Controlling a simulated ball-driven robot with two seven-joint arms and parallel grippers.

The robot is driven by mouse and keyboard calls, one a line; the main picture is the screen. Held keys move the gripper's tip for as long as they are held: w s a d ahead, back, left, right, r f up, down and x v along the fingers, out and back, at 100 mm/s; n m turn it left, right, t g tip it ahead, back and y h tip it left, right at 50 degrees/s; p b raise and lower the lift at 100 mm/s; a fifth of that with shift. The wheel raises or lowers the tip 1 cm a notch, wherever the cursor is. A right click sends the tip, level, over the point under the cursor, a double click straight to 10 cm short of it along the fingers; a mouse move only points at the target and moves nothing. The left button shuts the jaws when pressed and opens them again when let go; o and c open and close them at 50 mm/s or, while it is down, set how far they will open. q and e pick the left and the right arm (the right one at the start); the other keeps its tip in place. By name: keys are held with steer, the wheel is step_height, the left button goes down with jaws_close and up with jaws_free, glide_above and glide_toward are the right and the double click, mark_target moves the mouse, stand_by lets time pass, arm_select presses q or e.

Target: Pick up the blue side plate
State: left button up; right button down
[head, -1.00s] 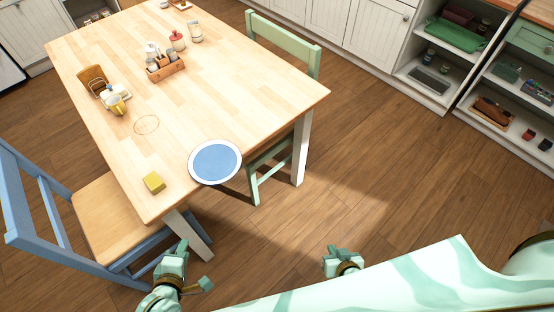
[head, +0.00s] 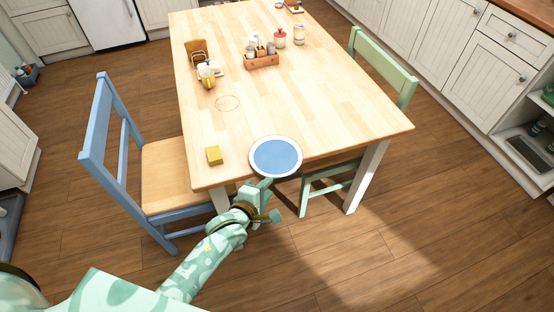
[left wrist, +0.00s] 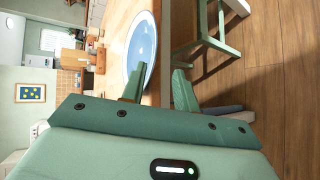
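The blue side plate (head: 275,157) has a white rim and lies flat at the front edge of the wooden table (head: 330,110), its near part jutting past the edge. My left gripper (head: 262,185) is just in front of the plate's near rim, below it in the head view. In the left wrist view the two fingers (left wrist: 158,82) stand apart with nothing held. There the plate (left wrist: 142,45) shows ahead, its rim lined up with the gap between the fingers. I cannot tell whether the fingertips touch it. My right gripper is out of view.
A yellow block (head: 214,155) lies left of the plate. A blue chair (head: 165,175) is at the left, a green chair (head: 385,70) at the right.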

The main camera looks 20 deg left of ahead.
mark_target(278, 176)
arm_select(q)
steer(key=x, duration=0.2)
steer(key=b+x, duration=0.1)
steer(key=x, duration=0.1)
steer(key=b+x, duration=0.1)
steer(key=shift+w+d+r, duration=0.2)
steer(key=shift+w, duration=0.3)
steer(key=shift+s+r, duration=0.1)
steer(key=shift+r, duration=0.05)
jaws_close()
stand_by(0.8)
